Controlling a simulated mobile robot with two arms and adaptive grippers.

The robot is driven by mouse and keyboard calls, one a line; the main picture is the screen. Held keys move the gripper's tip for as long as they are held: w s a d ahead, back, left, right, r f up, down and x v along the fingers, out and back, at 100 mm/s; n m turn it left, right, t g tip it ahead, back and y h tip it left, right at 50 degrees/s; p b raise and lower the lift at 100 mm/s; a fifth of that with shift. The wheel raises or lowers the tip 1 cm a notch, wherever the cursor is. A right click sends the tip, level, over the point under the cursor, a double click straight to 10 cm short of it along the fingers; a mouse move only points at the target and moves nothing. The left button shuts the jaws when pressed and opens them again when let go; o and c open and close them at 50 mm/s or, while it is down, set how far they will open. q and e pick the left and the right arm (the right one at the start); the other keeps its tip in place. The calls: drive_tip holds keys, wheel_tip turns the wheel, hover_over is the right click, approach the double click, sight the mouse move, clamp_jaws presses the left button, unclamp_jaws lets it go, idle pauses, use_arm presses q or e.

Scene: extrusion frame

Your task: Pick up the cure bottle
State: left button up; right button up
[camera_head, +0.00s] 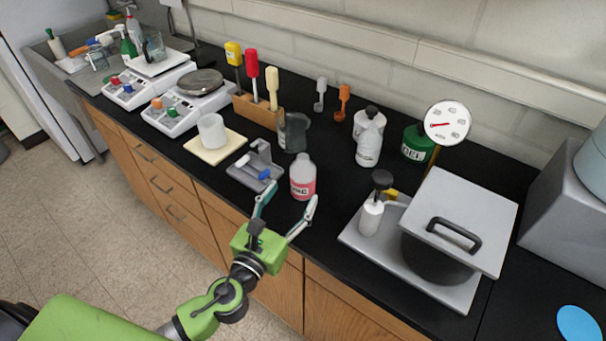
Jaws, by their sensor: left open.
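A small translucent bottle with pink liquid and a dark-lettered label (302,180) stands upright near the front edge of the black counter; I take it to be the cure bottle, though its lettering is too small to read surely. My left gripper (289,208) is open. Its two fingers reach toward the bottle from the front, one at its lower left and one at its lower right. I cannot tell whether they touch it. My right gripper is not in view.
A grey tray with a blue-handled tool (240,181) lies close left of the bottle. A dark cup (295,135) and white bottles (369,147) stand behind. Two scales (178,118) are far left.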

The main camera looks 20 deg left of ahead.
sight(299, 183)
use_arm(q)
drive_tip(key=w, duration=0.3)
drive_tip(key=shift+w+d, duration=0.1)
drive_tip(key=shift+d, duration=0.1)
drive_tip(key=shift+w+p, duration=0.5)
drive_tip(key=shift+w, duration=0.1)
drive_tip(key=w, duration=0.3)
drive_tip(key=shift+w+f+p, duration=0.15)
drive_tip(key=shift+w+p, duration=0.1)
drive_tip(key=shift+p, duration=0.15)
drive_tip(key=shift+w+d+f, duration=0.1)
drive_tip(key=shift+w, duration=0.25)
drive_tip(key=shift+s, duration=0.1)
drive_tip(key=shift+c, duration=0.3)
drive_tip(key=c, duration=1.2)
